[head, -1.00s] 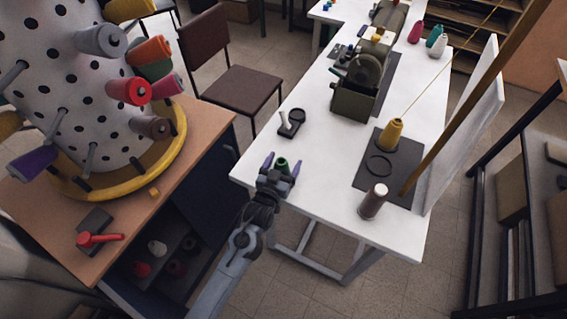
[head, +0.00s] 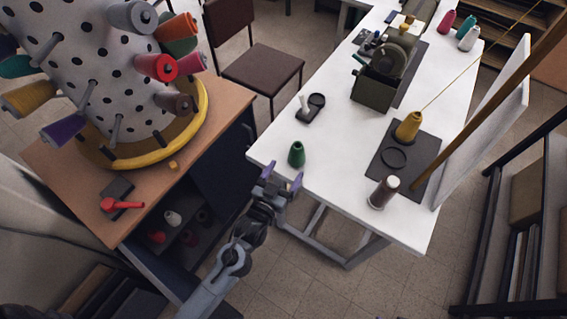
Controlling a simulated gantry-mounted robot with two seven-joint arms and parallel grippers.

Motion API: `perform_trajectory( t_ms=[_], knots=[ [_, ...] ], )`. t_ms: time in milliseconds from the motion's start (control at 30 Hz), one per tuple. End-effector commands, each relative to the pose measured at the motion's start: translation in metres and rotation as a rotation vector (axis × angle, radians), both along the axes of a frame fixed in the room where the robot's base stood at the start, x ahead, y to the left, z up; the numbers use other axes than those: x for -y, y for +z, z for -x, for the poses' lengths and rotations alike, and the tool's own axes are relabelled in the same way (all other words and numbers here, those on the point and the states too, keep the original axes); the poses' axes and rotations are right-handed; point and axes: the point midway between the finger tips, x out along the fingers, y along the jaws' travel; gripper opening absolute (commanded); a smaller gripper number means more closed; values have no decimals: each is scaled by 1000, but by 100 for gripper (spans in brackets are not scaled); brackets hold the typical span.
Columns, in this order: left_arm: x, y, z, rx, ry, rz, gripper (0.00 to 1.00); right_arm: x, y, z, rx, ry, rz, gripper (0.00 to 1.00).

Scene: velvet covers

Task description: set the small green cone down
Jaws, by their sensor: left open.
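The small green cone (head: 296,155) stands upright on the near left part of the white table (head: 330,165), close to the table's left edge. My left gripper (head: 282,176) is open and empty. In the picture it is just below the cone, apart from it, at the table's near left edge. My right gripper is not in view.
A small dark holder (head: 311,107) lies behind the cone. A machine (head: 385,75) is farther back. White tabletop right of the cone is clear.

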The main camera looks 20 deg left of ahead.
Motion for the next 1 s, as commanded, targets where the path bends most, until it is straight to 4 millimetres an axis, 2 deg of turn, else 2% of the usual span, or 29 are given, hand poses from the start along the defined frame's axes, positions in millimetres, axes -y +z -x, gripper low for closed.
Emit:
perform_trajectory(
  t_ms=[167, 367, 467, 633, 800, 933, 1000],
  knots=[
    [0, 0, 10, -15, -3, 0, 84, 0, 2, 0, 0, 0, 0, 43],
    [-6, -15, 30, -186, -32, -6, 84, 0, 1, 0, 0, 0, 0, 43],
    [-9, -26, 54, -349, -58, -16, 84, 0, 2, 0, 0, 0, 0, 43],
    [-18, -39, 115, -665, -96, -46, 84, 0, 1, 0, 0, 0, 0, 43],
    [-29, -41, 180, -945, -111, -89, 84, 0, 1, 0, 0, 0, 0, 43],
    [-37, -36, 218, -1092, -112, -118, 84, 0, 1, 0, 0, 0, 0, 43],
    [-39, -33, 232, -1144, -111, -128, 84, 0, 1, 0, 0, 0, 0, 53]
  ],
)
